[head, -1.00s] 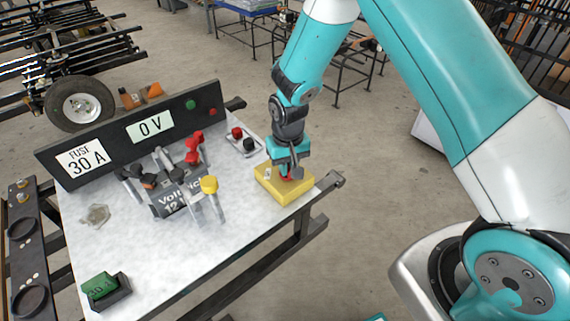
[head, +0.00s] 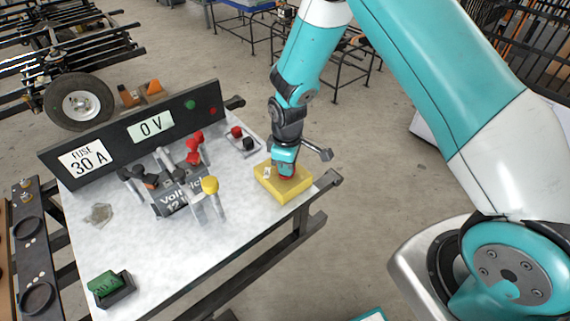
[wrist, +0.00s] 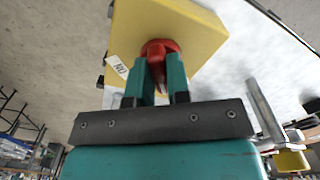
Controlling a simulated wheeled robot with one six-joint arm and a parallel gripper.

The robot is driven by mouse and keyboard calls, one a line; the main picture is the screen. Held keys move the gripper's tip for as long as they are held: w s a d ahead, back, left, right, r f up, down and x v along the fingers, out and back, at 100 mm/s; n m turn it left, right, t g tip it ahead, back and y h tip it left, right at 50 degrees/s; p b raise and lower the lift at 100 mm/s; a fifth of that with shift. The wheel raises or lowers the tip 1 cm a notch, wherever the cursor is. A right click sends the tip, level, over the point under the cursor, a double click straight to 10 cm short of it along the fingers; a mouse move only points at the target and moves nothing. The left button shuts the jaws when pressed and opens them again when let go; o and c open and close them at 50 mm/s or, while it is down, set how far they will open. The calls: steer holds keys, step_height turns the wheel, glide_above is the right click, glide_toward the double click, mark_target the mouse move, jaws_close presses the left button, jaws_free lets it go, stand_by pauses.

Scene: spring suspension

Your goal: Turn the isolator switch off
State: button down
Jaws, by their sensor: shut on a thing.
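The isolator switch is a yellow box (head: 284,190) on the right end of the bench top. Its red knob (wrist: 158,50) shows in the wrist view at the middle of the yellow face. A white label sits beside the knob on that face. My gripper (wrist: 160,72) is shut on the red knob, with one teal finger on each side. In the head view my gripper (head: 286,168) stands over the box and covers most of the knob. The exact angle of the knob is hard to tell.
The bench (head: 235,236) carries a battery (head: 178,200) with several clamps, one yellow-tipped. A back panel (head: 140,130) reads "FUSE 30 A" and "0 V". A block with red and black terminals (head: 243,139) is just left of my arm. A green fuse (head: 103,282) sits front left.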

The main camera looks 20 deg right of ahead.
steer(key=shift+a+n, duration=0.25)
steer(key=shift+n, duration=0.85)
steer(key=c, duration=1.1)
jaws_free()
steer(key=shift+a, duration=0.1)
steer(key=shift+d, duration=0.2)
steer(key=shift+r, duration=0.15)
step_height(320, 180, up, 17)
steer(key=shift+r+p, duration=0.1)
steer(key=shift+p, duration=0.2)
